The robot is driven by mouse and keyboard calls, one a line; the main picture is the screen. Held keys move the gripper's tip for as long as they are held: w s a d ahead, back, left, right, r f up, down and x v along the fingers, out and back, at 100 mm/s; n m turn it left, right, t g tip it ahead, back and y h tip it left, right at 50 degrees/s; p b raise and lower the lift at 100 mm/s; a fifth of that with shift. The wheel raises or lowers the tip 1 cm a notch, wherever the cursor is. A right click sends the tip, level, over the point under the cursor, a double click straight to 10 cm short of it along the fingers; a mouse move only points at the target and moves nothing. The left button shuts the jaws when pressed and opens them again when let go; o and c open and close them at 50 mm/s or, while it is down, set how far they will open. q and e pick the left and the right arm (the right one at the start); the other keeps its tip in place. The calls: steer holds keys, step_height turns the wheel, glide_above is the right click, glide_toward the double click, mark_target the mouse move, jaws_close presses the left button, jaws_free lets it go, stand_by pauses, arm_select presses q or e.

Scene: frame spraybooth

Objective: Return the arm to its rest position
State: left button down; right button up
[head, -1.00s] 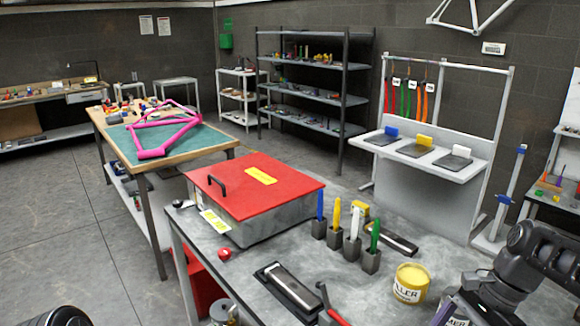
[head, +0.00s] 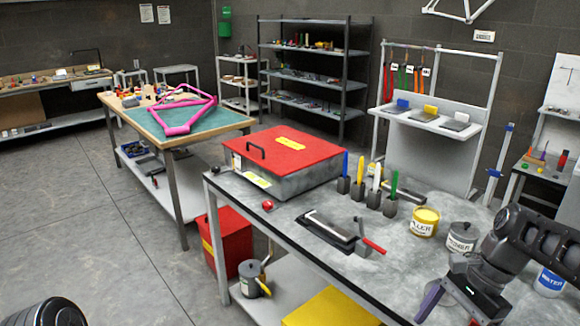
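My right arm comes in at the lower right. Its dark gripper (head: 455,308) points down near the front right edge of the grey workbench (head: 330,262). One purple-grey finger shows to the left, apart from the dark body, and the other is partly cut off by the bottom of the picture. The gripper looks open, with nothing seen between the fingers. Of my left arm, only a dark rounded part (head: 48,313) shows at the lower left. The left gripper is out of view.
The workbench holds a red-lidded box (head: 290,150), several coloured-handled tools in blocks, a sanding block (head: 328,228), a red-handled tool (head: 372,245), a yellow tin (head: 425,220) and a grey tin (head: 461,237). A pink frame (head: 180,127) lies on the table behind. Floor at left is clear.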

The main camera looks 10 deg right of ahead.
steer(key=w+f+n+t+h, duration=0.2)
steer(key=w+f+n+t, duration=0.3)
steer(key=w, duration=0.5)
steer(key=w+a+f+n, duration=0.1)
steer(key=a+f+n, duration=0.1)
steer(key=a+f, duration=0.35)
steer(key=w+a+f+n, duration=0.1)
steer(key=a+f+n, duration=0.1)
steer(key=f, duration=0.6)
steer(key=s+a+f+n, duration=0.3)
steer(key=s+a+f, duration=0.3)
steer(key=a+f, duration=0.3)
steer(key=s+a+f+n+g+y, duration=0.1)
steer(key=s+a+f, duration=0.4)
steer(key=s, duration=0.3)
steer(key=s+a+f+g, duration=0.2)
steer(key=s+a+f, duration=0.2)
steer(key=s, duration=0.5)
steer(key=shift+s+a+f+n+y, duration=0.15)
steer(key=shift+a+f+n+y, duration=0.25)
steer(key=shift+f, duration=0.05)
